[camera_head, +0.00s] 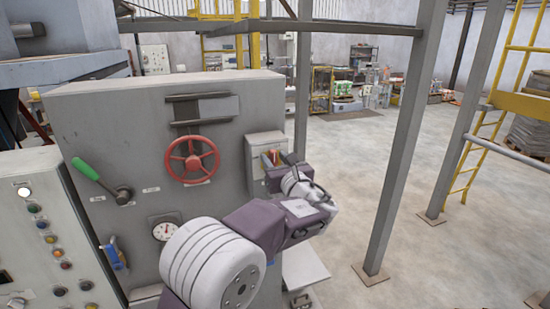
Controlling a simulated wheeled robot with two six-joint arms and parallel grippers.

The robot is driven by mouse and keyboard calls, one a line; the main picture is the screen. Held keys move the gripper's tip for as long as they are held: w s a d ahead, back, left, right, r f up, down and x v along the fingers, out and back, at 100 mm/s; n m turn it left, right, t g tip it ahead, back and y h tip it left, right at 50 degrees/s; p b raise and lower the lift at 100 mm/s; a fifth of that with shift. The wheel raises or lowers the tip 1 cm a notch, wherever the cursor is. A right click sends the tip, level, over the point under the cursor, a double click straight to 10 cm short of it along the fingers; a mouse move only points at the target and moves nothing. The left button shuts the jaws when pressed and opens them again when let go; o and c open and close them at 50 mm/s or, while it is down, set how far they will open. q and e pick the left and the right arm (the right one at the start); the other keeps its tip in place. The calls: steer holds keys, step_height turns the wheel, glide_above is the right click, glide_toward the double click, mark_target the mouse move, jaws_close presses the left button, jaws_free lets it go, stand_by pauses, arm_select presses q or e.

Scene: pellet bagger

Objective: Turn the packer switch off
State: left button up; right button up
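A grey switch box (258,148) is mounted at the right end of the large grey cabinet's front. A small red and yellow handle (270,157) shows on it; I take this to be the packer switch, but no label is readable. My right gripper is not in view.
The grey cabinet (105,130) also carries a red handwheel (191,171), a green-handled lever (100,178) and a round gauge (164,231). A button panel (22,226) stands at the left. A grey steel post (401,140) rises at the right, with open floor beyond.

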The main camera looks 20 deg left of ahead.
arm_select(q)
steer(key=shift+a, duration=0.15)
jaws_close()
steer(key=shift+s+f+n+b, duration=0.1)
steer(key=shift+f+n+b, duration=0.15)
steer(key=shift+b, duration=0.4)
steer(key=shift+s+a+f+n+b, duration=0.2)
steer(key=shift+a+f+n+b, duration=0.05)
steer(key=shift+n+b, duration=2.8)
steer(key=shift+s+a+f+n+b, duration=0.15)
steer(key=shift+a+f+n+b, duration=0.1)
steer(key=shift+n+b, duration=2.8)
steer(key=shift+s+a+f+n+b, duration=0.25)
steer(key=shift+n+b, duration=2.3)
steer(key=shift+b, duration=1)
steer(key=shift+r, duration=0.1)
